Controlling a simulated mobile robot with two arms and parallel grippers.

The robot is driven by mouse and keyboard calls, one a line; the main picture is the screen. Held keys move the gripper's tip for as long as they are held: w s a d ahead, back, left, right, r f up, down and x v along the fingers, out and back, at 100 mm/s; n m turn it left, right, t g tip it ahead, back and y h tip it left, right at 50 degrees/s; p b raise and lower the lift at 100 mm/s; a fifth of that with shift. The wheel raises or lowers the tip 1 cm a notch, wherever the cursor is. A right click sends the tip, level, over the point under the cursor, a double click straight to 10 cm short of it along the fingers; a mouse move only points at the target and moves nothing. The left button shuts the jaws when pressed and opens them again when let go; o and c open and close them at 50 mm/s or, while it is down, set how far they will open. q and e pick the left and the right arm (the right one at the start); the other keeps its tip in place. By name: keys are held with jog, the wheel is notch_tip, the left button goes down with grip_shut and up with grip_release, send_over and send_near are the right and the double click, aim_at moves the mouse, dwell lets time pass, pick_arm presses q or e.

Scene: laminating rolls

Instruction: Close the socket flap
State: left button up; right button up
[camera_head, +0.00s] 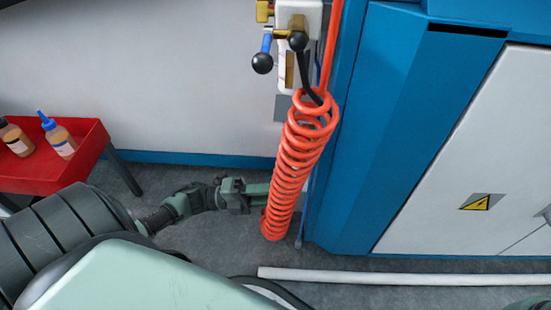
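I cannot clearly make out a socket flap. A small grey plate (281,108) shows on the wall beside the orange coiled hose, mostly hidden, and I cannot tell whether it belongs to the socket. My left gripper (258,195) reaches in from the left, low in front of the wall. Its fingers point right and their tips end at or behind the hose, so I cannot tell whether they are open or shut. My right gripper is not in view.
The orange coiled hose (297,155) hangs below a white valve box (298,17) with black-knobbed levers. A blue and white machine (410,125) stands right. A red tray (78,170) with bottles is left. A white pipe (400,277) lies on the grey floor.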

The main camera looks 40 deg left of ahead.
pick_arm(q)
jog(key=p+v, duration=0.2)
jog(key=v, duration=0.6)
dwell(0.6)
